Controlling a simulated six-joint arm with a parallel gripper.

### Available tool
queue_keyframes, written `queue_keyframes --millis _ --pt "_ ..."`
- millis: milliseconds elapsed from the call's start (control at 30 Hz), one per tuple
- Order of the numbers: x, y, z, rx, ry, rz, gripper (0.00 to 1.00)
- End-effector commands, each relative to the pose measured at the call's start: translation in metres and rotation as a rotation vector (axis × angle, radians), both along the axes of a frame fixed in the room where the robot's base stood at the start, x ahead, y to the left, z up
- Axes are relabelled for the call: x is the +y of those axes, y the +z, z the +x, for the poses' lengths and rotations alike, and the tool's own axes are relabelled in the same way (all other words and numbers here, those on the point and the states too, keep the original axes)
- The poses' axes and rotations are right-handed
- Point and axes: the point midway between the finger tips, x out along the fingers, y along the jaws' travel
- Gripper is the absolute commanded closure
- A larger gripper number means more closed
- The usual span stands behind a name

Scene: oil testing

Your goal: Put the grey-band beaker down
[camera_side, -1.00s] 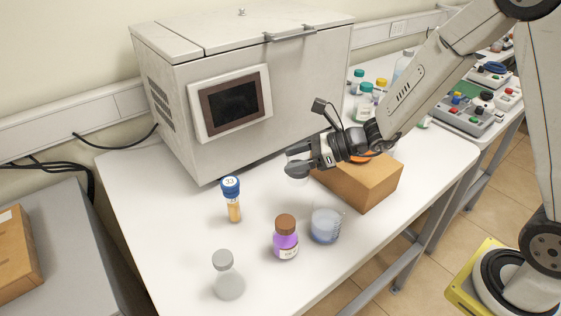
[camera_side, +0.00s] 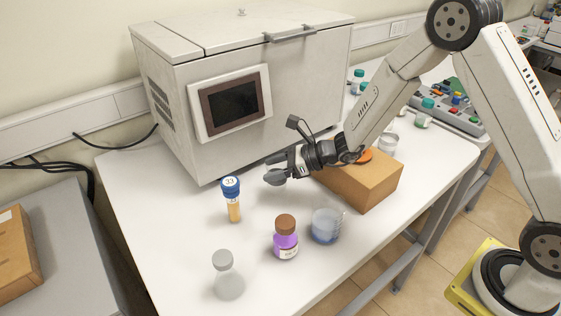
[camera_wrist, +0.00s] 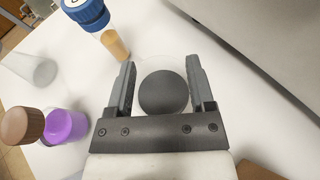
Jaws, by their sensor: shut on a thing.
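My gripper (camera_side: 276,170) is over the table in front of the machine, right of the blue-capped tube (camera_side: 231,199). In the wrist view, its two dark fingers (camera_wrist: 160,66) stand either side of a clear round vessel with a dark grey disc (camera_wrist: 163,93) inside it, which I take to be the grey-band beaker. The side view mostly hides this beaker behind the fingers, so I cannot tell whether its base touches the table. The blue-capped tube also shows just past the left finger in the wrist view (camera_wrist: 104,32).
A purple brown-capped bottle (camera_side: 285,240), a beaker with bluish liquid (camera_side: 326,226) and a clear grey-capped flask (camera_side: 228,282) stand at the front. A cardboard box (camera_side: 361,185) lies under my wrist. The machine (camera_side: 300,95) walls the back.

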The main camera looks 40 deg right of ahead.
Motion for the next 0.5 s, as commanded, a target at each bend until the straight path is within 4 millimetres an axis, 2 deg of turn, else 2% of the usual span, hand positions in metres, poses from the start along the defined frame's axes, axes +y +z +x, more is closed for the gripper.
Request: queue_keyframes --millis 167,500 --pt "0.001 -0.008 0.005 0.002 0.001 0.000 0.88" --pt "0.001 -0.036 0.005 0.001 0.000 0.001 0.88"
